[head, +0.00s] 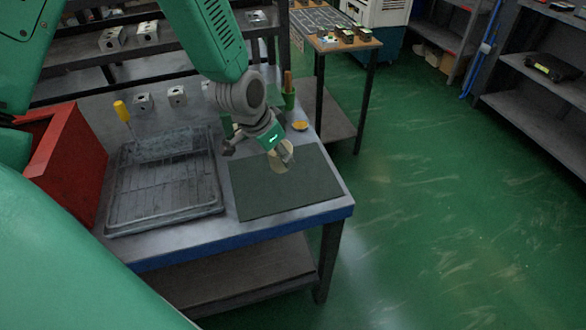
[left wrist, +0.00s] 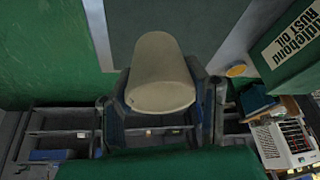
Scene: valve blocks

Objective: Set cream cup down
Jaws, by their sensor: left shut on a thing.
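The cream cup (head: 279,164) is at my left gripper (head: 277,150), over the upper part of the dark mat (head: 290,195) on the workbench. In the left wrist view the cup (left wrist: 160,72) is a plain, tapered cream shape in the middle, between the dark fingers of the gripper (left wrist: 162,105). The gripper is shut on the cup. The gripper and wrist partly hide the cup in the head view. I cannot tell whether the cup touches the mat. My right gripper is not in view.
A dark tray with a wire rack (head: 165,190) lies left of the mat, beside a red bin (head: 68,160). A green container (head: 289,99) and a small yellow-orange dish (head: 299,126) stand behind the mat. The front of the mat is clear.

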